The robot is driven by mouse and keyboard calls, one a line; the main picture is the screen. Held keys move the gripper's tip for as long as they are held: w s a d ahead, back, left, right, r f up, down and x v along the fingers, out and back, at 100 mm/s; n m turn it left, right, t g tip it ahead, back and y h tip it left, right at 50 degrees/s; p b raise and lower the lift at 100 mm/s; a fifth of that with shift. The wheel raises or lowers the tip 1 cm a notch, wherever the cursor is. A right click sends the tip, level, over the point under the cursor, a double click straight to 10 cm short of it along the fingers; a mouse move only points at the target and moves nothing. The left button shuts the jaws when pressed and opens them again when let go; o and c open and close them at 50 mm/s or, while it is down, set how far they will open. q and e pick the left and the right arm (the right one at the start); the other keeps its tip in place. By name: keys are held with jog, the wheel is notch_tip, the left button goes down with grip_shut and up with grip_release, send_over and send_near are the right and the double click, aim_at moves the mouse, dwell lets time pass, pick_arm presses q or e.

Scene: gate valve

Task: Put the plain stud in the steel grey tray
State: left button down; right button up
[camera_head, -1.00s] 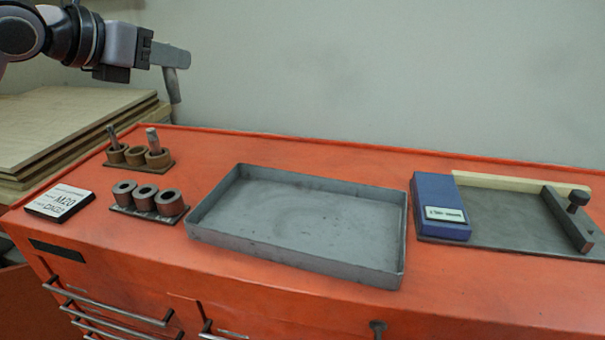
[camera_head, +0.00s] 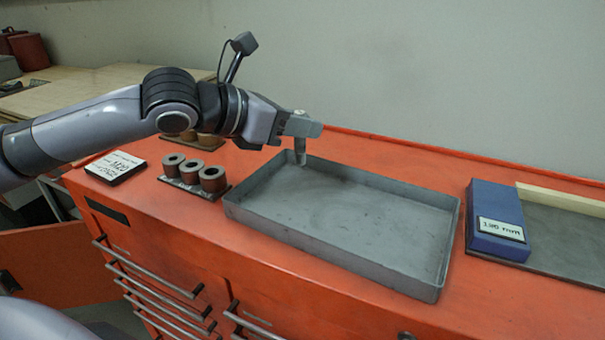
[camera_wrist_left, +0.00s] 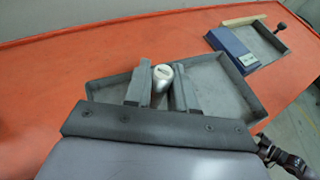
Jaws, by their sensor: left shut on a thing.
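My left gripper (camera_head: 301,128) is shut on a grey metal stud (camera_head: 300,155), which hangs upright below the fingers. The stud is over the back left part of the steel grey tray (camera_head: 345,245), near its back wall. In the left wrist view the stud's pale round top (camera_wrist_left: 162,73) shows between the two fingers, with the tray (camera_wrist_left: 225,82) below. The tray looks empty. Whether the stud's lower end touches the tray floor is hard to tell. Whether its shank is plain is too small to see.
A holder with several dark ring-shaped sockets (camera_head: 191,172) stands left of the tray. Tan sockets (camera_head: 209,140) behind it are partly hidden by my arm. A white label block (camera_head: 116,166) lies farther left. A blue block (camera_head: 497,215) sits right of the tray.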

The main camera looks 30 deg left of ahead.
aim_at(298, 164)
pick_arm(q)
notch_tip(298, 164, down, 8)
jog(key=shift+r+b, duration=0.2)
jog(key=shift+b, duration=0.95)
jog(key=c, duration=0.9)
grip_release()
jog(key=shift+f, duration=0.15)
jog(key=shift+c, duration=0.2)
jog(key=shift+a+r, duration=0.1)
jog(key=shift+r, duration=0.15)
jog(key=p+v, duration=0.3)
jog(key=v, duration=0.8)
jog(key=shift+s+a, duration=0.15)
jog(key=shift+s, duration=0.2)
jog(key=shift+r, duration=0.1)
